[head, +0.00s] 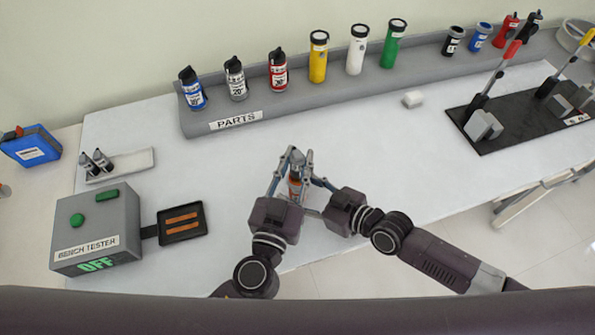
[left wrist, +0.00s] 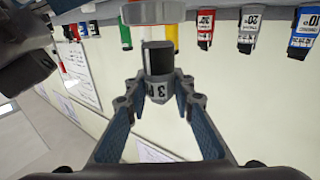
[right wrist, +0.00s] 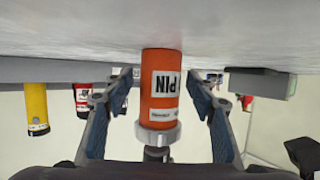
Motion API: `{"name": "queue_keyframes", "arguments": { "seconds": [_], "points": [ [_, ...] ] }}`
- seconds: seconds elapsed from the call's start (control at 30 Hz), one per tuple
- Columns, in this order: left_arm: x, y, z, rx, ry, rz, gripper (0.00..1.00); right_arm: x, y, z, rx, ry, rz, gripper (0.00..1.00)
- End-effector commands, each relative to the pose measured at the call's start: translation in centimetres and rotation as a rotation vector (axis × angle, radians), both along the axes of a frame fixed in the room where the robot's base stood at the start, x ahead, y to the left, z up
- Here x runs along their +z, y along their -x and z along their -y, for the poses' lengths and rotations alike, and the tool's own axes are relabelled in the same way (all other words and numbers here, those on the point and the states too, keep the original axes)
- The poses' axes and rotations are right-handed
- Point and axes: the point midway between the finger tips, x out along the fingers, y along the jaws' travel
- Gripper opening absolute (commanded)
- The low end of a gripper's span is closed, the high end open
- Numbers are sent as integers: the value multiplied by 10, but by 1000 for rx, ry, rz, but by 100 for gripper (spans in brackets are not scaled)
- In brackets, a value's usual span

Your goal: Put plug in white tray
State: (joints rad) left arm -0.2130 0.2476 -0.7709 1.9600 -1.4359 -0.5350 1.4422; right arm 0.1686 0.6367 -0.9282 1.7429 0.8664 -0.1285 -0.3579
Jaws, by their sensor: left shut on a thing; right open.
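The plug (left wrist: 158,60) is grey and black with a "3 P" label, in the left wrist view. My left gripper (head: 290,160) is shut on it. Below it, in the head view, is an orange cylinder (head: 294,189), labelled "PIN" with a silver collar in the right wrist view (right wrist: 160,85). The plug's end meets the collar there. My right gripper (head: 313,187) is open, its fingers on either side of the orange cylinder. The white tray (head: 140,160) lies at the left of the table, with two small grey and black plugs in it.
The bench tester (head: 95,232), reading OFF, stands at the front left with a black pad (head: 181,222) beside it. A grey parts shelf (head: 290,89) with several coloured cylinders runs along the back. A black mat (head: 500,138) with clamps lies at right. The table middle is mostly clear.

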Motion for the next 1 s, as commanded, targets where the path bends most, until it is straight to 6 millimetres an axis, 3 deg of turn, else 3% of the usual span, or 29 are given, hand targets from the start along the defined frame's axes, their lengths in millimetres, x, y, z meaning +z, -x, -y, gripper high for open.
{"name": "queue_keyframes", "arguments": {
  "seconds": [0.33,0.4,0.87,0.9,1.0],
  "points": [
    [-35,-1,0,0,-3,0,0,0,0,0,0,0,0,52],
    [-45,0,0,0,-2,1,0,-8,0,0,0,0,0,52],
    [-49,0,0,0,1,1,0,-13,0,0,0,0,0,52],
    [-47,0,0,0,1,1,26,-12,0,0,0,1,-1,52],
    [-47,0,0,0,1,0,37,-13,1,0,1,2,-3,52]
  ]
}}
